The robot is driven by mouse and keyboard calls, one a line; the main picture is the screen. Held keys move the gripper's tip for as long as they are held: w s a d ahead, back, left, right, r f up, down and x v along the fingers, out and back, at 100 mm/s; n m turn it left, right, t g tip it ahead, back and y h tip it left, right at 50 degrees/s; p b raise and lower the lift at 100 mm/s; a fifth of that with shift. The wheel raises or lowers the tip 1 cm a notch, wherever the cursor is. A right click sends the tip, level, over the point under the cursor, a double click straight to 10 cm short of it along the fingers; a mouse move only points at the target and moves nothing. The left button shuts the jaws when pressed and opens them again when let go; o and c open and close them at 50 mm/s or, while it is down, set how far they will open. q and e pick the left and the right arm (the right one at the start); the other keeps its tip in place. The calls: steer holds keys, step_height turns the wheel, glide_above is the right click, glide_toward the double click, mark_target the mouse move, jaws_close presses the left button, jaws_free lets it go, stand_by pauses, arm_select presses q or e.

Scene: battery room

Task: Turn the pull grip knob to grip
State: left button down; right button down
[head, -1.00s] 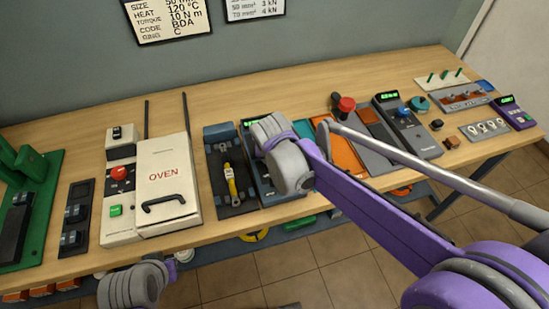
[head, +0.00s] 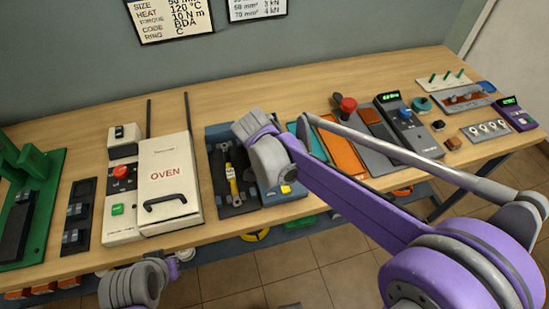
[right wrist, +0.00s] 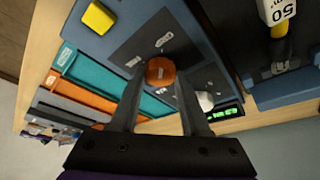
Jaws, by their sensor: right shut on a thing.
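The blue pull tester box (head: 296,194) stands on the bench in the head view, mostly hidden behind my right wrist. In the right wrist view its dark panel (right wrist: 128,52) carries an orange-brown knob (right wrist: 160,71) with small pale labels around it, too small to read surely. My right gripper (right wrist: 160,80) is shut on this knob, one finger on each side. My left gripper does not show; only part of my left arm is at the lower left of the head view.
The box also has a yellow button (right wrist: 98,17), a white knob (right wrist: 205,100) and a green display (right wrist: 228,113). Teal (right wrist: 85,70) and orange (right wrist: 80,95) trays lie on the other side.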

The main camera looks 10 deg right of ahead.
steer(key=shift+c, duration=1.9)
jaws_free()
steer(key=shift+r, duration=0.1)
steer(key=v, duration=1)
steer(key=shift+r+p, duration=0.3)
steer(key=shift+p, duration=0.1)
steer(key=shift+s, duration=0.1)
steer(key=s+d+f+n+t+y, duration=0.1)
steer(key=s+d+f+n, duration=0.3)
steer(key=s, duration=0.4)
steer(key=s+d+f+n+t+y, duration=0.1)
steer(key=s+d+f+n, duration=0.3)
steer(key=s, duration=0.5)
step_height(320, 180, down, 2)
steer(key=shift+s+f+n+y+p, duration=0.15)
steer(key=shift+n+y+p, duration=0.25)
steer(key=shift+y, duration=0.2)
